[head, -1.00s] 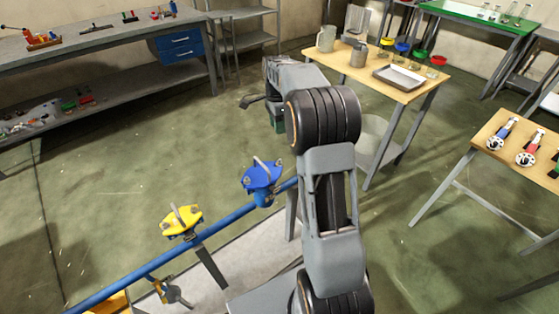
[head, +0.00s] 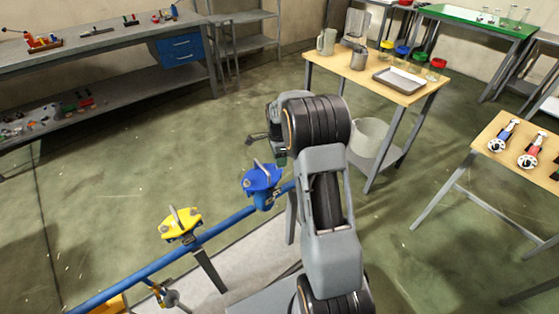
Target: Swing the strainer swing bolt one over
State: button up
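A blue pipe (head: 147,271) runs diagonally at the lower left and carries two lidded fittings. The nearer one has a yellow lid (head: 181,225) with a pale bolt-like bar standing on it. The farther one has a blue lid (head: 262,180) with a similar tilted bar (head: 262,165) on top. I cannot tell which bar is swing bolt one. My gripper (head: 255,141) is just above and behind the blue lid in the picture, apart from the bar as far as I see. My arm partly hides it, and its finger opening is too small to judge.
A wooden table (head: 340,65) with jugs, a tray (head: 398,80) and coloured funnels stands behind, with a white bucket (head: 368,138) below. Another wooden table (head: 487,130) holds valves at right. A grey workbench (head: 90,45) is at upper left. The green floor between is clear.

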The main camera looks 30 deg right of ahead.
jog(key=shift+f, duration=0.35)
grip_shut()
jog(key=shift+d+r+y+p, duration=0.1)
jog(key=shift+d+y+p, duration=0.25)
jog(key=shift+y+p, duration=0.25)
jog(key=shift+d+f, duration=0.1)
jog(key=shift+f, duration=0.15)
grip_release()
